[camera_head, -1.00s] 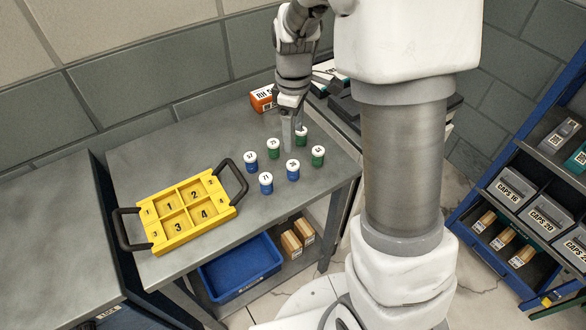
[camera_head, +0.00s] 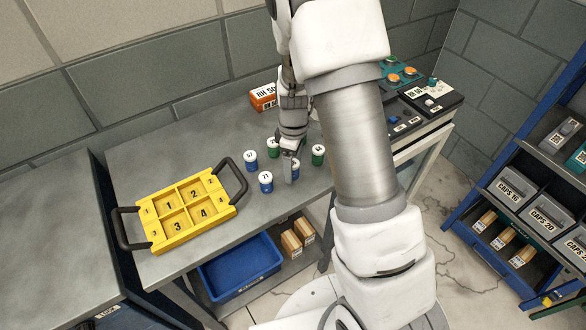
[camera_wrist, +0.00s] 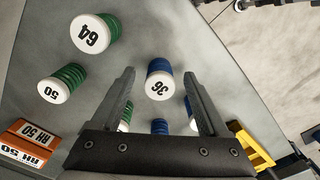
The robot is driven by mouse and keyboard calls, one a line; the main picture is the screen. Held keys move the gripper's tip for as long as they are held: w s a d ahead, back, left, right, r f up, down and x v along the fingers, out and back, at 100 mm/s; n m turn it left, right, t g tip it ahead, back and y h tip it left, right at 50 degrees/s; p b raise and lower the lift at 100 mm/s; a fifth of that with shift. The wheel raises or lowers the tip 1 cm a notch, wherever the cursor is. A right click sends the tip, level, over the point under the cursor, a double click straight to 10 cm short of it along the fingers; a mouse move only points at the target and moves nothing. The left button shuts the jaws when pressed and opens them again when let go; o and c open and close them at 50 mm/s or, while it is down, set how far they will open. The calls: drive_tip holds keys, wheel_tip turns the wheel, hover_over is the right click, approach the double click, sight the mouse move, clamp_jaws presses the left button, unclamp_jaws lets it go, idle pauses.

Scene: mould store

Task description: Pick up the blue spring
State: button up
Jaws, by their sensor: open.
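A blue spring with a white cap marked 36 (camera_wrist: 158,86) stands between the finger ends of my gripper (camera_wrist: 159,76) in the wrist view. My gripper is open, with a finger on either side of it. In the head view my gripper (camera_head: 289,172) is low over the table and partly hides this blue spring (camera_head: 296,173). Two other blue springs, marked 57 (camera_head: 250,161) and 71 (camera_head: 266,182), stand to its left. Whether a finger touches the spring cannot be told.
Green springs marked 64 (camera_wrist: 94,35) and 50 (camera_wrist: 60,85) stand close by. A yellow numbered tray (camera_head: 184,209) lies on the grey table at left. An orange box (camera_head: 263,98) is at the back. A control panel (camera_head: 420,103) is at right.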

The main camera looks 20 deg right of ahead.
sight(296, 164)
clamp_jaws()
idle(0.4)
drive_tip(key=shift+w+r, duration=0.1)
drive_tip(key=shift+r, duration=0.35)
drive_tip(key=r, duration=0.3)
drive_tip(key=shift+s+d+r, duration=0.2)
drive_tip(key=shift+s+r, duration=0.15)
drive_tip(key=shift+s, duration=0.05)
drive_tip(key=s+d+r, duration=0.5)
drive_tip(key=s+r, duration=0.1)
drive_tip(key=s, duration=0.3)
drive_tip(key=shift+s+d+r, duration=0.15)
drive_tip(key=shift+s, duration=0.1)
